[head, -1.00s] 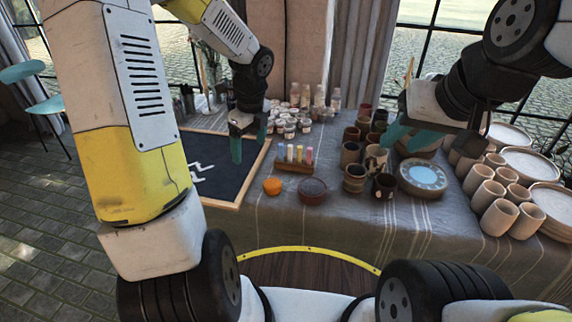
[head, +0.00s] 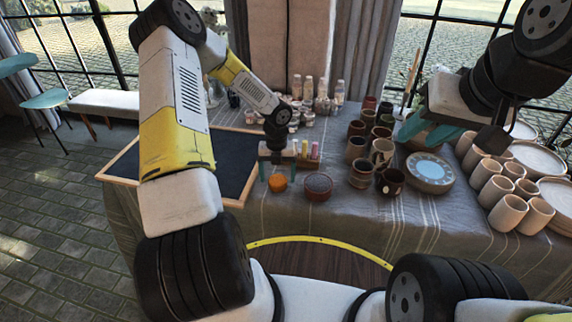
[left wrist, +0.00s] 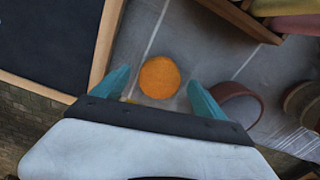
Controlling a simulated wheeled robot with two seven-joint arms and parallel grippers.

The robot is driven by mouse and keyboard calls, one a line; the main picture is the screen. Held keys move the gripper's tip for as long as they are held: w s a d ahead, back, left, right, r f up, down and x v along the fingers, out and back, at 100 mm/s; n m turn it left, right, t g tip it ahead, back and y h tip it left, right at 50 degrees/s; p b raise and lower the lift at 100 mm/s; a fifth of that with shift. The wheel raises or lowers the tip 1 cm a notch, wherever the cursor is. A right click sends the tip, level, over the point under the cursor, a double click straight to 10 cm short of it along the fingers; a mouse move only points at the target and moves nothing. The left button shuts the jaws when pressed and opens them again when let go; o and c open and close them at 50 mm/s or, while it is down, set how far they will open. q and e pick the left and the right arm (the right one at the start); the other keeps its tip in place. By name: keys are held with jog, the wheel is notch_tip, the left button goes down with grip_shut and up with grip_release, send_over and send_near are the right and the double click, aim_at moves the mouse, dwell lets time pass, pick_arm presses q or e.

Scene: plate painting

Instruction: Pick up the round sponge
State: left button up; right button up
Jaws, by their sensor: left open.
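The round orange sponge (head: 278,183) lies on the grey tablecloth near the table's front edge. In the left wrist view the sponge (left wrist: 159,77) shows between and beyond my open fingers. My left gripper (head: 277,167) points down over the sponge, with its teal fingers apart and empty; the left wrist view also shows this gripper (left wrist: 158,92). My right gripper (head: 428,130) is above the mugs and plates at the right, its teal fingers apart with nothing seen between them.
A dark bowl (head: 318,186) stands just right of the sponge. A chalk holder (head: 309,160) is behind it, and a framed blackboard (head: 232,160) lies to the left. Several mugs (head: 391,181) and a blue-topped plate stack (head: 430,172) stand further right.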

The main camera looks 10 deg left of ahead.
pick_arm(q)
notch_tip(320, 180, down, 2)
jog(key=shift+f, duration=0.1)
jog(key=c, duration=1.4)
